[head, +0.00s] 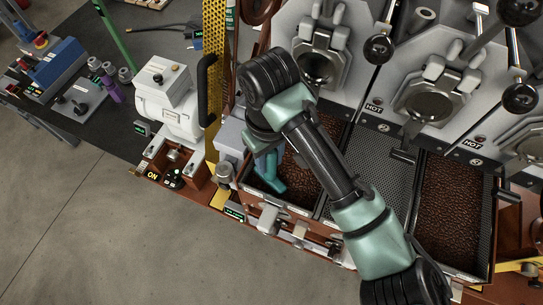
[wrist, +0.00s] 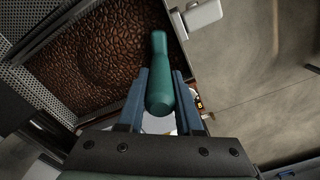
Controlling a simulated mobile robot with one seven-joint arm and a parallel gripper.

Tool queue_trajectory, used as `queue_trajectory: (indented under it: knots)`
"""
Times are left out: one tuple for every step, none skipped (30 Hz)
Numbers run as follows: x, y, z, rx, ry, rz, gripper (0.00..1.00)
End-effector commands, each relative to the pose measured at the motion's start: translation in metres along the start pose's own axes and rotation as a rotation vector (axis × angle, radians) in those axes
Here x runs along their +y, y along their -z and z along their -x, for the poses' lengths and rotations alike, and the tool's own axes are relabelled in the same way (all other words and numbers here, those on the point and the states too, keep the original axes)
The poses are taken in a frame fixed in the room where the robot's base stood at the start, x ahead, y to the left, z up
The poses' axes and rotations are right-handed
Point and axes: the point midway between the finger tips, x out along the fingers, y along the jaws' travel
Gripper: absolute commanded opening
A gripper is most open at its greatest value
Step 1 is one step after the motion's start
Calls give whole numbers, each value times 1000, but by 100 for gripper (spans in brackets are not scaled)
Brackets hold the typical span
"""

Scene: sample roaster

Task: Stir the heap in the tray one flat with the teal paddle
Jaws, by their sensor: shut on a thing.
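The teal paddle (wrist: 159,72) is between the two blue fingers of my gripper (wrist: 160,85) in the wrist view. Its rounded handle end points toward the camera. In the head view my gripper (head: 262,160) is at the left side of the leftmost tray, tray one (head: 288,205), with teal parts low over it. The brown beans (head: 304,165) in that tray are partly hidden by my arm. In the wrist view the beans (wrist: 100,62) show a rounded mound outline left of the paddle. I cannot tell whether the paddle's far end touches them.
A perforated tray (head: 380,180) and another bean tray (head: 450,215) lie to the right. Roaster fronts with HOT labels and black-knobbed levers (head: 379,48) stand behind. A yellow perforated guard (head: 214,70) and a white motor (head: 168,100) are at left. Open floor lies in front.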

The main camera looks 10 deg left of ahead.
Motion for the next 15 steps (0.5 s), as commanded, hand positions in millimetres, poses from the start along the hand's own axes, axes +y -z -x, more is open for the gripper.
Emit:
queue_trajectory:
  knots:
    - [2,-3,0,1,0,-1,0]
    - [3,-5,0,1,1,-2,0]
    - [6,-9,0,1,1,-4,0]
    - [7,-12,0,1,1,-5,0]
    - [10,-15,0,2,1,-5,0]
    - [12,-19,0,2,0,-5,0]
    - [14,-22,0,2,0,-5,0]
    - [16,-26,-1,1,0,-5,0]
    - [18,-29,-1,1,0,-4,0]
    - [20,-33,-1,2,0,-5,0]
    - [22,-36,-1,2,0,-5,0]
    - [24,-40,-1,2,0,-4,0]
    - [26,-43,-1,2,0,-5,0]
    - [28,-45,-1,1,0,-4,0]
    - [30,-48,-1,1,0,-3,0]
